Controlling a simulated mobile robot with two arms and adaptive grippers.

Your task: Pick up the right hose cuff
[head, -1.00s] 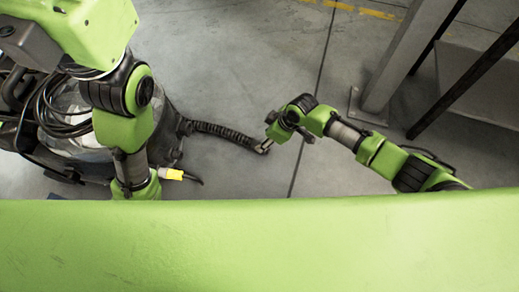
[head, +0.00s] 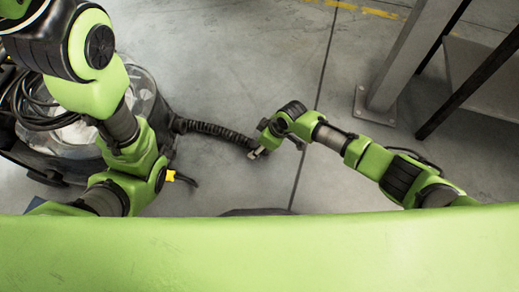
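A black ribbed hose (head: 208,129) runs right from the floor machine (head: 85,125) across the concrete floor. Its right end, where the cuff would sit, meets my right gripper (head: 257,153) in the head view. The gripper covers most of that end, so the cuff is not clearly seen. The small metallic fingertips are at or beside the hose end; I cannot tell whether they are closed around it. My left arm bends down at the left, in front of the machine, and its gripper is not in view.
A grey steel post (head: 409,55) with a bolted foot stands at upper right, beside a dark slanted bar (head: 470,82). Floor between hose and post is open.

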